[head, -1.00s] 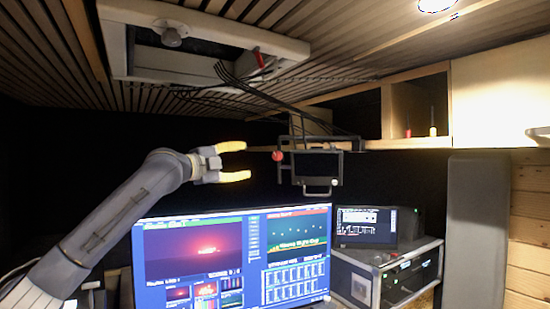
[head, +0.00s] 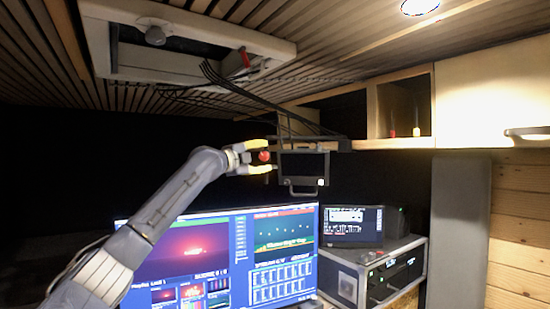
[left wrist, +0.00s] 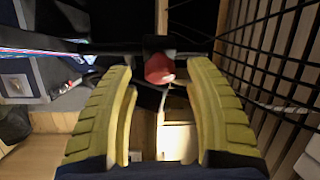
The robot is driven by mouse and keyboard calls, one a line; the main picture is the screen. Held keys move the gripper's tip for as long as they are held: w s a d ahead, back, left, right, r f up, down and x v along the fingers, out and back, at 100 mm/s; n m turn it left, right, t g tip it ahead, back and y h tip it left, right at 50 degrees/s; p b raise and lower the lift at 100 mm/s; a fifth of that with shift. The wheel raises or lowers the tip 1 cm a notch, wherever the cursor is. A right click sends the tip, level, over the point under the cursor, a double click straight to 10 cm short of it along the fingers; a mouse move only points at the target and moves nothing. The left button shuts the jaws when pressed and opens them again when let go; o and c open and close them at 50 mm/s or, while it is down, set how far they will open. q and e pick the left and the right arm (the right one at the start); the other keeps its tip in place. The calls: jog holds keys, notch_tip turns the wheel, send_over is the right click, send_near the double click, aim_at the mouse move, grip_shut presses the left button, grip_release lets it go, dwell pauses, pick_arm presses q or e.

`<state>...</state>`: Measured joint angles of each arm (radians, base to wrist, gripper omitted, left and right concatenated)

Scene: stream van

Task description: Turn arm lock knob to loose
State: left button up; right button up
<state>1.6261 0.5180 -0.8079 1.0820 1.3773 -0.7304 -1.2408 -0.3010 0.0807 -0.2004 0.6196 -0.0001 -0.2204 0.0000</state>
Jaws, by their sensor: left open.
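The arm lock knob (head: 264,156) is a small red knob on the left side of a dark hanging monitor (head: 303,165) with a handle below it. My left gripper (head: 262,157) has yellow fingers and is open, with one finger above and one below the knob in the head view. In the left wrist view the red knob (left wrist: 159,69) sits between the fingertips of the left gripper (left wrist: 162,80), near their far ends. Gaps show on both sides, so the fingers do not appear to press on it. My right gripper is in neither view.
Black cables (head: 245,90) hang from the ceiling hatch (head: 185,75) to the monitor mount. Below are a large lit screen (head: 220,245) and a rack case (head: 345,280) with a small display (head: 350,222). A wooden shelf (head: 385,143) is to the right.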

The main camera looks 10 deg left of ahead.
pick_arm(q)
jog(key=shift+w+d, duration=0.2)
jog(key=shift+w, duration=0.3)
jog(key=shift+c, duration=0.3)
grip_shut()
